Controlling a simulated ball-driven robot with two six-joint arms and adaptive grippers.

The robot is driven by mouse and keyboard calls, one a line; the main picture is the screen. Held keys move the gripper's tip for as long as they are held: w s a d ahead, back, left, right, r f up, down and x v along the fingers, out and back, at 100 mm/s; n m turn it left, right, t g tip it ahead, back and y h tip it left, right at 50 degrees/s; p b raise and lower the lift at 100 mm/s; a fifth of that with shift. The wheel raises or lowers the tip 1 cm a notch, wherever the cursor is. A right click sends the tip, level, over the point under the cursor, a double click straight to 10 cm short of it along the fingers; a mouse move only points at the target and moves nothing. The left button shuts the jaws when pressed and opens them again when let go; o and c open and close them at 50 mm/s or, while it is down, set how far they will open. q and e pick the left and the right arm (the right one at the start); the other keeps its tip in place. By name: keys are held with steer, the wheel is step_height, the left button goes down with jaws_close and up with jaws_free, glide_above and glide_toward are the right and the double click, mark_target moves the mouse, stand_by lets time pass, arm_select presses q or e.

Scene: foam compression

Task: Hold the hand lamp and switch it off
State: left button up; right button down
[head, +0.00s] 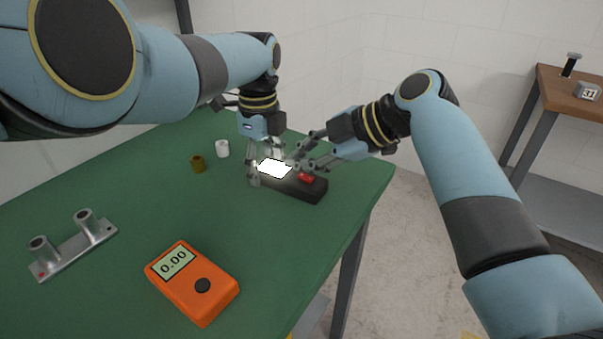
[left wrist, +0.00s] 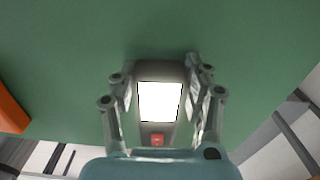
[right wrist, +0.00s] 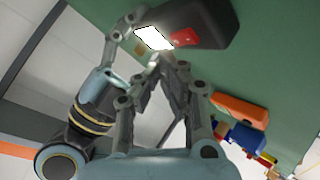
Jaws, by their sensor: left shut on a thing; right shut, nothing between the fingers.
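The hand lamp (head: 313,192) is a black block lying on the green table, with a glowing white panel (head: 274,168) and a red switch (head: 306,178). My left gripper (head: 268,172) is shut on the lamp, its fingers on both sides of the lit panel. In the left wrist view the panel (left wrist: 159,101) glows between the fingers, with the red switch (left wrist: 157,140) nearer my wrist. My right gripper (head: 299,163) is shut and empty beside the switch. In the right wrist view its fingertips (right wrist: 171,68) are just short of the switch (right wrist: 184,38); contact is not visible.
An orange meter (head: 192,284) reading 0.00 lies at the table's front. A metal bracket with two posts (head: 73,252) is at the left. A white cylinder (head: 222,149) and a brass cylinder (head: 198,164) stand behind the lamp's left. The table's right edge (head: 372,205) is close to the lamp.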

steer(key=shift+f, duration=0.1)
steer(key=shift+f, duration=0.3)
steer(key=shift+a+f, duration=0.1)
steer(key=shift+f, duration=0.2)
stand_by(0.7)
stand_by(0.4)
steer(key=shift+r, duration=0.75)
steer(key=shift+r, duration=0.1)
steer(key=r, duration=0.4)
steer(key=shift+s+d+r, duration=0.2)
steer(key=shift+d+r, duration=0.15)
